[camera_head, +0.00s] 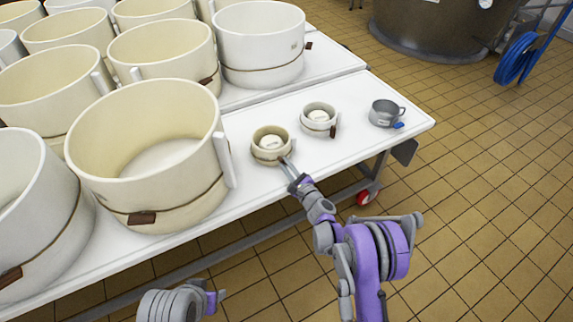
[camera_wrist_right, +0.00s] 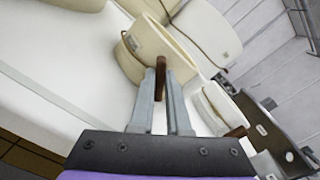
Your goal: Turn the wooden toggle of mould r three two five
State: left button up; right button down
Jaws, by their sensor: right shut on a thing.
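A small cream mould (camera_head: 271,155) with a cord round it and a white disc inside stands on the white table (camera_head: 370,154). Its wooden toggle (camera_wrist_right: 161,76) is dark brown and sticks out from the mould's side in the right wrist view. My right gripper (camera_head: 285,163) is at the mould's near side, its fingers (camera_wrist_right: 160,95) shut on the toggle. The mould also shows in the right wrist view (camera_wrist_right: 150,42). I cannot read a number on it. Part of my left arm shows at the bottom edge, but its gripper is not visible.
A second small mould (camera_head: 320,131) with a brown toggle stands close to the right. A metal cup (camera_head: 383,118) with a blue tag is near the table's right corner. Large cream moulds (camera_head: 140,180) crowd the left.

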jog(key=n+p, duration=0.1)
jog(key=n, duration=0.4)
jog(key=shift+n, duration=0.3)
jog(key=n, duration=0.2)
jog(key=n+p, duration=0.1)
jog(key=n, duration=0.1)
jog(key=shift+a+f+n, duration=0.1)
jog(key=shift+f+n, duration=0.1)
jog(key=shift+n, duration=0.1)
jog(key=c, duration=0.9)
grip_release()
jog(key=shift+s+p, duration=0.15)
jog(key=shift+p, duration=0.15)
jog(key=v, duration=1)
jog(key=shift+s+p, duration=0.25)
jog(key=shift+p, duration=0.05)
jog(key=shift+f, duration=0.1)
